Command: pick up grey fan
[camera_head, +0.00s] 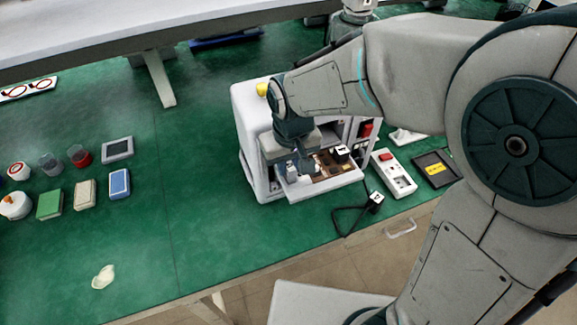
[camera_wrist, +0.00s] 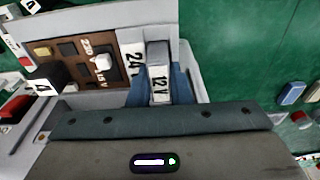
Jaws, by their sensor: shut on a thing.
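My gripper (camera_head: 297,172) points down over the left end of the open tray (camera_head: 335,187) of a white machine. In the wrist view, my gripper (camera_wrist: 160,88) is shut on a small grey block with a "12 V" label, which I take to be the grey fan (camera_wrist: 158,58). The blue-grey fingers lie on its two sides, and the fan sits at the tray's end beside a "24" label (camera_wrist: 133,62). I cannot tell whether it touches the tray floor. In the head view the gripper largely hides it.
The brown panel (camera_wrist: 75,62) beside the fan carries switches and voltage labels. The white machine (camera_head: 251,130) stands behind the tray. A power strip (camera_head: 394,173) and a black plug (camera_head: 376,198) lie to the right.

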